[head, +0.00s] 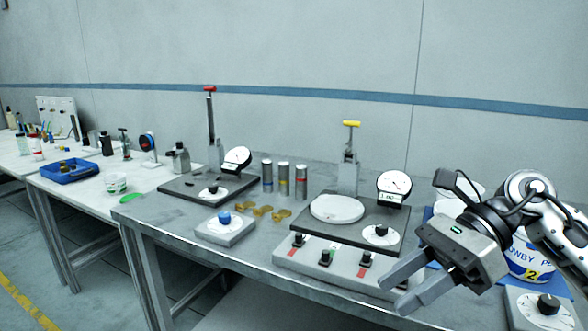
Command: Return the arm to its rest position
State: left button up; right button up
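My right arm comes in from the right edge. Its gripper (393,296) hangs over the front right part of the grey bench (130,213), with its two fingers pointing down and to the left. The fingers are apart with nothing between them. The gripper is in front of the right-hand fixture and partly hides the white tub (530,259) with blue lettering behind it. My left arm and gripper are not in view.
Beside the fingers is a grey panel with black knobs (325,258). Behind it stand a yellow-handled clamp (350,150), a dial gauge (394,184) and a white disc (337,208). Farther left are a red-handled clamp (210,110), several cylinders (284,180) and a blue tray (68,175).

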jog(key=a+m+t+y, duration=0.2)
jog(key=a+m+y, duration=0.6)
jog(key=y, duration=0.1)
jog(key=d+f+m+t+h, duration=0.3)
jog(key=f+m+t+h, duration=0.55)
jog(key=m, duration=0.95)
jog(key=d+f+m+t+h, duration=0.5)
jog(key=f+m+t, duration=0.5)
jog(key=m, duration=0.8)
jog(key=s+f+m+g+h, duration=0.4)
jog(key=s+f+m+g, duration=0.3)
jog(key=s+f, duration=0.4)
notch_tip(320, 180, down, 4)
jog(key=shift+d+r, duration=0.15)
jog(key=shift+r, duration=0.05)
jog(key=shift+d+g, duration=0.1)
jog(key=shift+g, duration=0.15)
